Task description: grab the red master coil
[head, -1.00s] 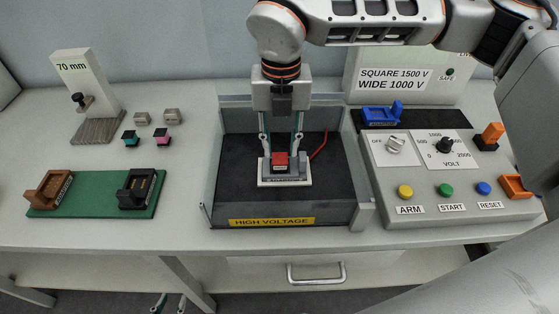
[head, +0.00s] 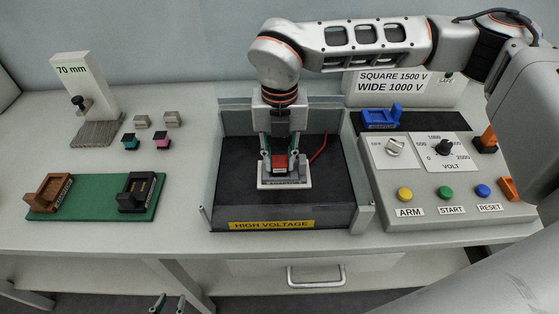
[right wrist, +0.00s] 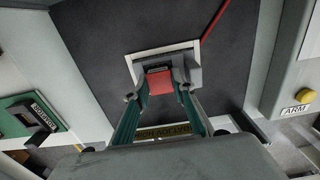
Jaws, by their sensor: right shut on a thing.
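The red master coil (head: 280,161) sits in a grey and white fixture (head: 284,184) inside the dark high-voltage bay. It also shows in the right wrist view (right wrist: 160,83), with the fixture's white edge (right wrist: 137,66) around it. My right gripper (head: 281,168) points straight down, with its teal fingers on either side of the red coil, shut on it. The fingertips are low, at the fixture. I cannot tell whether the coil is clear of its seat. My left gripper (head: 167,304) shows only its fingertips at the bottom edge, apart and empty.
The bay's walls (head: 212,190) surround the fixture, and a red cable (head: 319,149) runs behind it. A control panel (head: 430,180) stands right. A green board (head: 96,196) with brown and black holders, and several small blocks, lie left.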

